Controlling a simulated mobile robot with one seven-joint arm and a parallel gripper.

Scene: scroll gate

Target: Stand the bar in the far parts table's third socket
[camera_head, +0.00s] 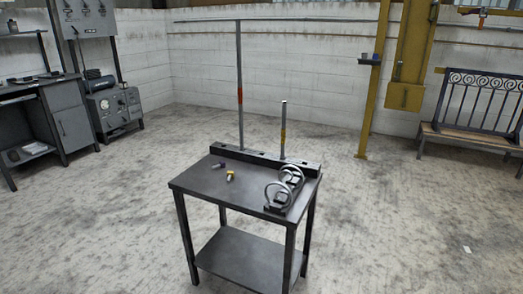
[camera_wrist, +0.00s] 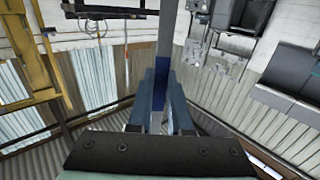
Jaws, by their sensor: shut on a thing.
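In the wrist view my gripper (camera_wrist: 161,100) is shut on a bar (camera_wrist: 166,35), a long grey bar with a blue stretch between the fingers. The bar runs up out of the frame; its ends are hidden. Neither gripper nor held bar shows in the head view. There the dark parts table (camera_head: 198,189) stands mid-floor. A dark socket block (camera_head: 260,157) lies along its far edge. A tall bar with a red band (camera_head: 239,75) and a shorter bar with a yellow band (camera_head: 283,135) stand upright in it. Dark openings show in the block, too small to count.
A scroll piece with rings (camera_head: 283,190) sits at the table's right. A blue-tipped piece (camera_head: 218,165) and a yellow-tipped piece (camera_head: 230,175) lie on the top. A grey workbench (camera_head: 70,122) is left, a yellow post (camera_head: 372,95) and bench (camera_head: 470,142) right.

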